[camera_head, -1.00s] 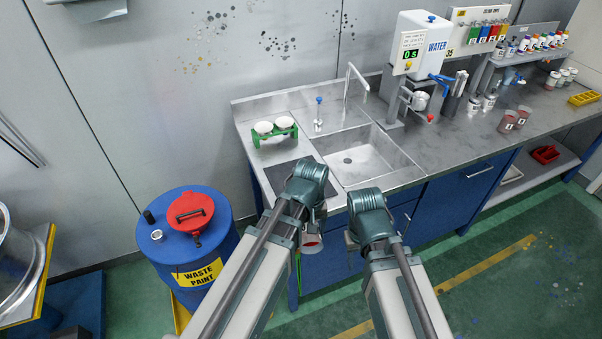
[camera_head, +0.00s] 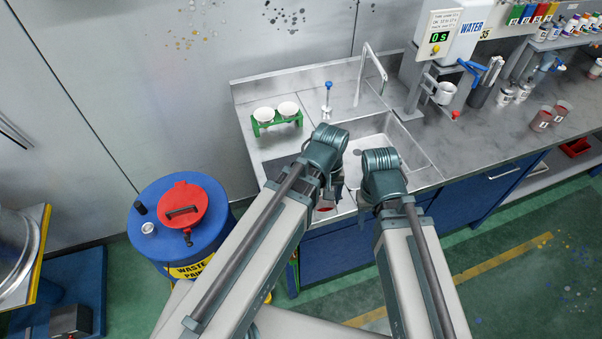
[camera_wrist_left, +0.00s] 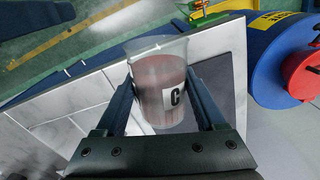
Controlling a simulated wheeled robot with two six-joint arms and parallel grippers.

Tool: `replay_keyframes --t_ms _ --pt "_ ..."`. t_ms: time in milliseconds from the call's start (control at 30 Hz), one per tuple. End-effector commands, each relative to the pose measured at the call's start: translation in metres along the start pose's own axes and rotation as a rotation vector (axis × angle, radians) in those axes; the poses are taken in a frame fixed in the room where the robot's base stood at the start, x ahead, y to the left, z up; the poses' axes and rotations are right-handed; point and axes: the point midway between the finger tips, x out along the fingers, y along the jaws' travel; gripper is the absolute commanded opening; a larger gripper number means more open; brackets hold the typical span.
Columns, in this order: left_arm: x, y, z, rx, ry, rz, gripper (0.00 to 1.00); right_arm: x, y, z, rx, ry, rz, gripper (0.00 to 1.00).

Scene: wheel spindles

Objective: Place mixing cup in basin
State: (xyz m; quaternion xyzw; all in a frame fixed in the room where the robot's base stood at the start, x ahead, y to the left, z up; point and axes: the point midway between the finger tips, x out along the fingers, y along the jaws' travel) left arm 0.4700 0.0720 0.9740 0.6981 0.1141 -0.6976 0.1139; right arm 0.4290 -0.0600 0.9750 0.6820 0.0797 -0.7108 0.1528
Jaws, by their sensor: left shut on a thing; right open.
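The mixing cup is a clear cup with reddish residue and a "C" label (camera_wrist_left: 160,80). My left gripper (camera_wrist_left: 162,100) is shut around it in the left wrist view. In the head view my left gripper (camera_head: 328,196) hangs by the counter's front edge, left of the basin, and its wrist hides most of the cup (camera_head: 325,208). The basin (camera_head: 402,142) is a rectangular steel sink set in the counter, partly hidden by my wrists. My right gripper (camera_head: 366,200) is open by the basin's front edge; its fingers are mostly hidden.
A tall faucet (camera_head: 371,62) and a blue-topped fitting (camera_head: 328,98) stand behind the basin. A green rack (camera_head: 277,120) with two white cups is on the left. A blue waste drum (camera_head: 178,225) stands left.

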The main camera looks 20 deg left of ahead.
Motion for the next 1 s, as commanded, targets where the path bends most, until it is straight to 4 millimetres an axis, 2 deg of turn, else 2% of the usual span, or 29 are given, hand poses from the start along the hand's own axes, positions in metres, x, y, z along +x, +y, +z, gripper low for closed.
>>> replay_keyframes --t_ms 33,100,400,567,833,1000 --pt "0.003 -0.004 -0.016 -0.007 0.0 0.0 0.09 0.003 0.0 0.0 0.0 0.0 0.0 0.5" --pt "0.004 -0.012 -0.034 -0.007 0.0 0.0 0.09 0.004 0.0 -0.001 0.0 0.0 0.0 0.5" --pt "0.011 -0.041 -0.098 -0.004 0.0 0.0 0.09 0.011 -0.001 -0.001 0.0 0.0 0.0 0.5" --pt "0.012 -0.049 -0.115 -0.002 0.0 0.0 0.09 0.012 -0.001 -0.001 0.0 0.0 0.0 0.5" --pt "0.012 -0.052 -0.119 0.0 0.0 0.0 0.09 0.012 -0.001 -0.001 0.0 0.0 0.0 0.5" --pt "0.017 -0.057 -0.133 -0.002 0.0 0.0 0.09 0.017 -0.002 -0.001 0.0 0.0 0.0 0.5"
